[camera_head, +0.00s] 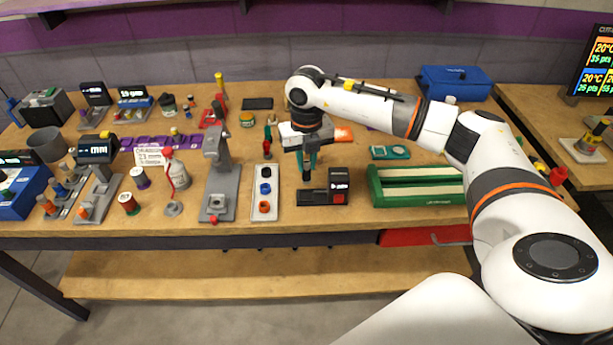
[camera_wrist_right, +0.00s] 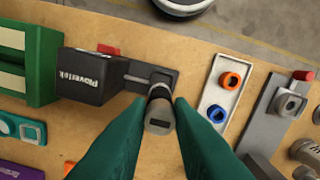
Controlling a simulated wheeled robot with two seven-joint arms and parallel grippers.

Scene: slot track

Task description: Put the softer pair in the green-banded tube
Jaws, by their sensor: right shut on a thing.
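My right gripper (camera_head: 307,157) has teal fingers and is shut on a dark grey cylinder (camera_wrist_right: 160,115). The cylinder is roughly upright in the head view, above or at the flat base of a black device (camera_head: 338,187) with a small display; contact is unclear. The device also shows in the right wrist view (camera_wrist_right: 93,77). A pale tray beside it (camera_head: 266,174) holds a blue ring (camera_head: 265,188) and an orange ring (camera_head: 264,207). I cannot pick out the green-banded tube or tell which pair is softer. My left gripper is not in view.
A green box with pale slats (camera_head: 417,185) stands right of the device. A grey press-like stand (camera_head: 219,180) is left of the tray. Small coloured spools and grey holders crowd the left. A blue case (camera_head: 455,82) sits at the back right.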

